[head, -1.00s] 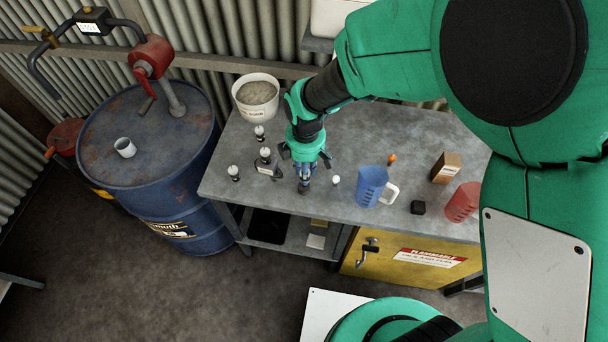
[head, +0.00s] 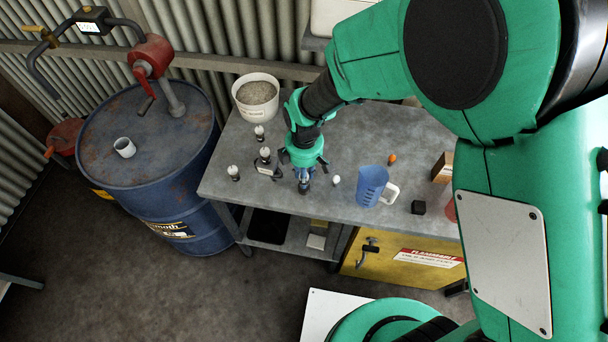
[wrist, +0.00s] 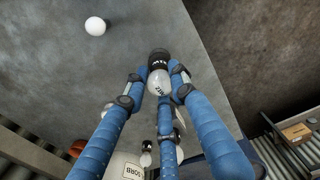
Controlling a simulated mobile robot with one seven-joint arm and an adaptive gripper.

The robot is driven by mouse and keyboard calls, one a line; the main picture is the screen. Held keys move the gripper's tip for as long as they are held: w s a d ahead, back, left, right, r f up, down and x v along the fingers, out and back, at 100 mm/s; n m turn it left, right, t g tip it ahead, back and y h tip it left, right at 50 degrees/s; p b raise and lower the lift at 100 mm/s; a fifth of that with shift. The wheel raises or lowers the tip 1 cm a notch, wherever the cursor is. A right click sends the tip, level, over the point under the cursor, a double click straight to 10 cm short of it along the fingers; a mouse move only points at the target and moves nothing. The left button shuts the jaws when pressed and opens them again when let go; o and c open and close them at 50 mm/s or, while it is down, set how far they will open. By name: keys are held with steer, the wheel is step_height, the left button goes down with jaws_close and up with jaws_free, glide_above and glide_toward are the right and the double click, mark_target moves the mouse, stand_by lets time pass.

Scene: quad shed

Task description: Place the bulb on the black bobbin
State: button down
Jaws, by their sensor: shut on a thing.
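My gripper (head: 303,182) is low over the front part of the grey workbench (head: 350,145), to the right of the standing bulbs. In the wrist view its blue fingers (wrist: 160,88) close around a bulb with a white globe (wrist: 160,80). A black part with pale lettering (wrist: 158,58) shows at the bulb's far end. I cannot tell whether it is the bulb's own base or a black bobbin beyond it. In the head view the fingers hide most of the held bulb. No separate black bobbin is clearly made out.
Bulbs with dark bases stand to the left: one at the back (head: 259,131), one in the middle (head: 265,154), one at the front (head: 233,171). A white ball (head: 336,180), blue jug (head: 371,185) and black block (head: 418,207) lie to the right. A bucket (head: 257,97) stands behind.

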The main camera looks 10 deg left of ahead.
steer(key=shift+f, duration=0.15)
steer(key=c, duration=1.4)
jaws_free()
steer(key=shift+c, duration=0.2)
step_height(320, 180, up, 12)
steer(key=p, duration=0.1)
steer(key=shift+r, duration=0.2)
